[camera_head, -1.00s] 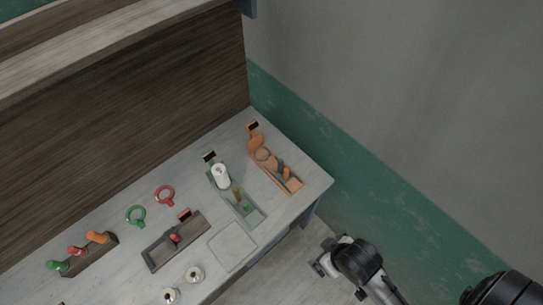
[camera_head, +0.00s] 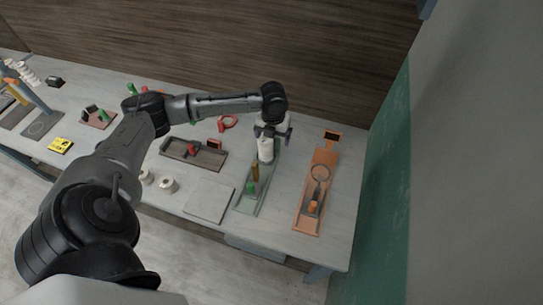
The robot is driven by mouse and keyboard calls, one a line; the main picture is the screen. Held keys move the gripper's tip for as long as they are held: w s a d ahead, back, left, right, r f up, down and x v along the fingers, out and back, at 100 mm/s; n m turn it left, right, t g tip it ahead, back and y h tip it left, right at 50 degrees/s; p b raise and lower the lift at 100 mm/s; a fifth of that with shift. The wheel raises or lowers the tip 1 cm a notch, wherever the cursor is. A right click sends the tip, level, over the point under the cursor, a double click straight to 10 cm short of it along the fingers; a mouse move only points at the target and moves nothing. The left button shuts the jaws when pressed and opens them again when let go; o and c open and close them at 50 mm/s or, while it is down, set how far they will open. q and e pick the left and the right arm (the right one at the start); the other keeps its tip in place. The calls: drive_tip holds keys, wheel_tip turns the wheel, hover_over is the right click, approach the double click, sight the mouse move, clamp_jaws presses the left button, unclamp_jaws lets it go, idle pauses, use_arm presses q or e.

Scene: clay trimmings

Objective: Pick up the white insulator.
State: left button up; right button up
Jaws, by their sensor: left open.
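A white cylinder, which looks like the white insulator (camera_head: 265,153), stands upright at the back end of a grey-green tray (camera_head: 245,206). My left gripper (camera_head: 273,133) reaches in from the left over the table and points down just above the cylinder's top. Its fingers are open. The gripper covers part of the cylinder's top, and I cannot tell if they touch. My right gripper is not in view.
An orange tray (camera_head: 308,212) with a ring lies close on the right, near the green wall. A dark tray (camera_head: 180,154) and a red ring (camera_head: 228,123) lie left. A flat square plate (camera_head: 208,202) lies in front. White ribbed pieces (camera_head: 24,74) show far left.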

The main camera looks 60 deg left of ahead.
use_arm(q)
drive_tip(key=m+b, duration=0.1)
approach(266, 140)
drive_tip(key=a, duration=0.1)
drive_tip(key=shift+m, duration=0.3)
drive_tip(key=f, duration=0.7)
drive_tip(key=shift+w+a, duration=0.2)
drive_tip(key=shift+w, duration=0.2)
drive_tip(key=shift+s+d+f, duration=0.1)
drive_tip(key=shift+f, duration=2.65)
drive_tip(key=shift+c, duration=0.3)
drive_tip(key=c, duration=1.2)
drive_tip(key=shift+r, duration=0.1)
drive_tip(key=shift+c, duration=0.5)
drive_tip(key=shift+r, duration=0.15)
